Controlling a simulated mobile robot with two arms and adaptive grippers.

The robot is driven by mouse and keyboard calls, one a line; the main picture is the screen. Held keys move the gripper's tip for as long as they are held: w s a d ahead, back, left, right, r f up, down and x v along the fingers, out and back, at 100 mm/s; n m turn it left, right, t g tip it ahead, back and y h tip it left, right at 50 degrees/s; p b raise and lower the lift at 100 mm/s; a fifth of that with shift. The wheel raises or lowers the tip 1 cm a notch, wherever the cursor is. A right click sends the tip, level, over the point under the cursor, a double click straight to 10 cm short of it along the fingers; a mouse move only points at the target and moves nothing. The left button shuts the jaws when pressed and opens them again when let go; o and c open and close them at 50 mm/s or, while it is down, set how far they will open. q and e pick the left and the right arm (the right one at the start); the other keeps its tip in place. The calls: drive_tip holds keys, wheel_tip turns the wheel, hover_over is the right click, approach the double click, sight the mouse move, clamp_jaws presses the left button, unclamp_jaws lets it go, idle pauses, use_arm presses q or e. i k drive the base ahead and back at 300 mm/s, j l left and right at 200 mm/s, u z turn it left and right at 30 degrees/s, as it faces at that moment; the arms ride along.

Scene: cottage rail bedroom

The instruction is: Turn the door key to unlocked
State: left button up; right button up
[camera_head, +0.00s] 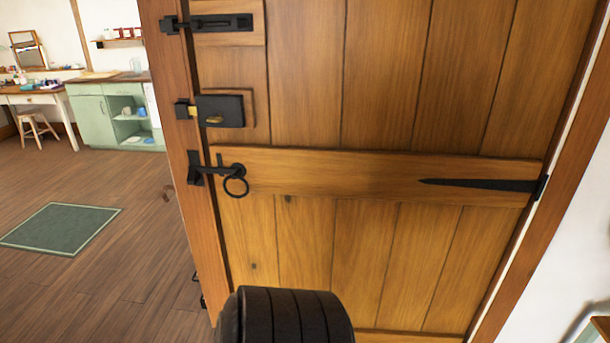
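A wooden plank door (390,90) fills the middle and right of the head view. A black lock box (232,111) sits near its left edge. A small brass piece (214,120) shows low on the box's face; it is too small to tell whether it is the key or which way it is turned. A brass bolt (194,112) shows between the box and the black keeper (182,110) on the post. Neither gripper is in view. A black ribbed rounded part at the bottom centre hides the door's lower left.
A black slide bolt (222,22) is above the lock and a latch with a ring handle (236,186) below it. A strap hinge (480,186) is at right. Left lie open floor, a green rug (60,228), a green cabinet (95,120) and a stool (36,124).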

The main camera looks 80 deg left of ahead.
sight(217, 119)
drive_tip(key=u, duration=2.2)
